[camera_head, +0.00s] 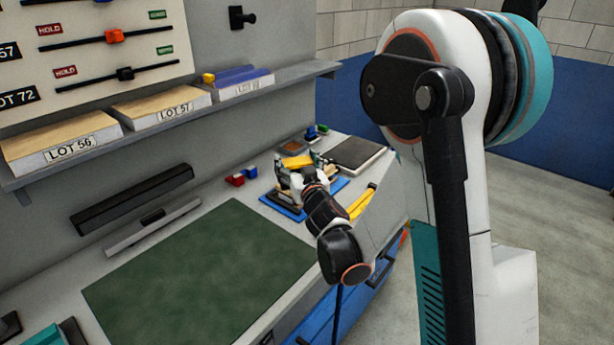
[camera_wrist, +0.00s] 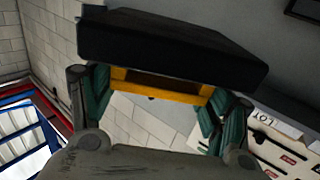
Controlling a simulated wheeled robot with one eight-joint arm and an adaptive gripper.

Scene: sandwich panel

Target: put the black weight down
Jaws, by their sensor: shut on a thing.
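In the wrist view the black weight (camera_wrist: 170,48) is a wide dark block across the top, with a yellow bar (camera_wrist: 160,87) along its lower side. My gripper (camera_wrist: 158,95) has its teal fingers to the left and right of the yellow bar and is shut on the weight. In the head view my gripper (camera_head: 299,172) is over the far part of the bench, above a blue board (camera_head: 283,207). A yellow piece (camera_head: 297,162) shows at its fingers there. The weight's dark body is not clear in that view, and I cannot tell whether it touches anything below.
A green mat (camera_head: 200,275) covers the near bench. Small red and blue blocks (camera_head: 241,177) lie left of my gripper. A dark flat panel (camera_head: 356,154) lies behind it, and yellow bars (camera_head: 361,201) are at right. A wall shelf (camera_head: 290,80) carries lot-labelled boards.

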